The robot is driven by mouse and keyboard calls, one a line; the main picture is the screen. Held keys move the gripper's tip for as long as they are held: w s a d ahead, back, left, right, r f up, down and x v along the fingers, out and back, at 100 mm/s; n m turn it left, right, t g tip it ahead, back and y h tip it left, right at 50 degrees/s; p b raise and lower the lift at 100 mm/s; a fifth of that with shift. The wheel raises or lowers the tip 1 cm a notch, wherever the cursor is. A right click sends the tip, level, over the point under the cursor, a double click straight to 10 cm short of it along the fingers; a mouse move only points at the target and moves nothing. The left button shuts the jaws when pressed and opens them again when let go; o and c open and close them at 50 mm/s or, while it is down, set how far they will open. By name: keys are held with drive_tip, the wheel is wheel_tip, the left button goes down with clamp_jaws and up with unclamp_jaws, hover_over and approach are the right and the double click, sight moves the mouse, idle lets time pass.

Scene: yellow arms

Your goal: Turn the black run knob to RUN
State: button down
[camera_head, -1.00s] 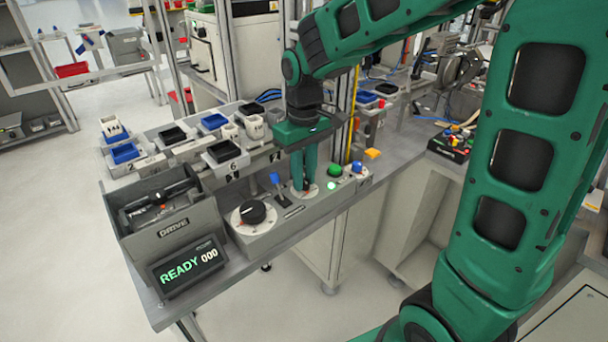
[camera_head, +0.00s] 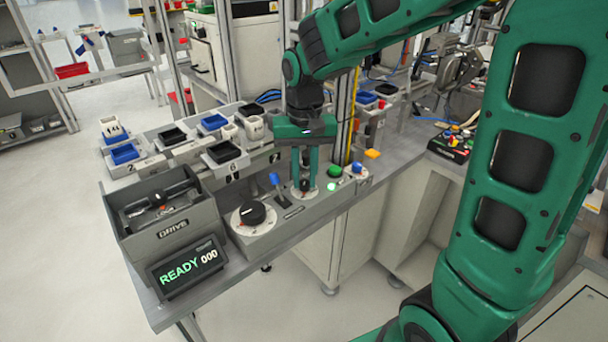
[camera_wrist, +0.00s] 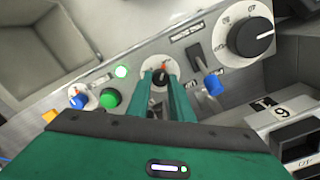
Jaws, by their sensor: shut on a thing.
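The black run knob (camera_wrist: 159,78) sits on a round white dial plate on the grey control panel. In the wrist view it lies between the green fingers of my gripper (camera_wrist: 160,82), which is shut on it from above. In the head view my gripper (camera_head: 305,186) points straight down at the dial plate (camera_head: 309,194), and its fingers mostly hide the knob. A lit green lamp (camera_wrist: 121,71) is beside the dial in the wrist view. I cannot read the dial's lettering.
Close by are a blue-tipped lever (camera_head: 275,179), a large black dial knob (camera_head: 252,212), a green button (camera_head: 335,171) and a small blue knob (camera_head: 357,167). A display (camera_head: 188,268) reads "READY 000". Trays with bins (camera_head: 223,151) stand behind the panel.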

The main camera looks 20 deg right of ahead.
sight(304, 180)
idle(0.4)
drive_tip(key=c, duration=1.6)
unclamp_jaws()
drive_tip(key=shift+o, duration=0.2)
drive_tip(key=shift+r, duration=0.1)
wheel_tip(304, 180, up, 11)
drive_tip(key=shift+f, duration=0.2)
drive_tip(key=shift+w, duration=0.1)
drive_tip(key=s+d+f+m, duration=0.1)
drive_tip(key=s+d+f, duration=0.3)
drive_tip(key=s+d, duration=0.5)
drive_tip(key=s+d+f+m, duration=0.2)
drive_tip(key=s+d+f, duration=0.3)
drive_tip(key=s+d, duration=0.4)
drive_tip(key=s, duration=0.6)
drive_tip(key=shift+s+f, duration=0.25)
drive_tip(key=shift+f, duration=0.05)
